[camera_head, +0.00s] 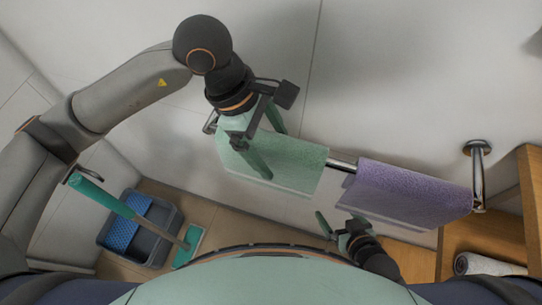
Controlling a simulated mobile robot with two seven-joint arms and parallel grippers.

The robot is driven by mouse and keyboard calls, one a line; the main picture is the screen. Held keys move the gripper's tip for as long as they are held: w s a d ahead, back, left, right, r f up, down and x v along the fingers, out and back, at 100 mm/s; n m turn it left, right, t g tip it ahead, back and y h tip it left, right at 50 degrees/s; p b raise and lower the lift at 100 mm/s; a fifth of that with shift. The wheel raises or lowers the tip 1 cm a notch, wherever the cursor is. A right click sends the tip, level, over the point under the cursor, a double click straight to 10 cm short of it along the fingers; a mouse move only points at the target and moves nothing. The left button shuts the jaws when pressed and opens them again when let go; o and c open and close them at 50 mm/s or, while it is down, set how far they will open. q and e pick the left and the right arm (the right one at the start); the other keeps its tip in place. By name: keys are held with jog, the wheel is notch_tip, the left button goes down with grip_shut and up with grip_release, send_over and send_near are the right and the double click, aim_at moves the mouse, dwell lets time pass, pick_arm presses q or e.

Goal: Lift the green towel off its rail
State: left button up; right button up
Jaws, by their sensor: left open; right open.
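A light green towel (297,168) hangs over a metal rail (341,164) on the wall, on the rail's left part. My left gripper (272,152) is over the towel's left part, with its two green fingers apart; it partly hides the towel. I cannot tell whether the fingers touch the cloth. My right gripper (338,223) is low in the picture, below the rail and to the right of the green towel. Its fingers are apart and nothing shows between them.
A purple towel (410,190) hangs on the same rail to the right. The rail's bracket (477,150) is by a wooden shelf unit (535,190) holding a rolled white towel (485,265).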

dwell(0.5)
pick_arm(q)
grip_shut()
dwell(0.7)
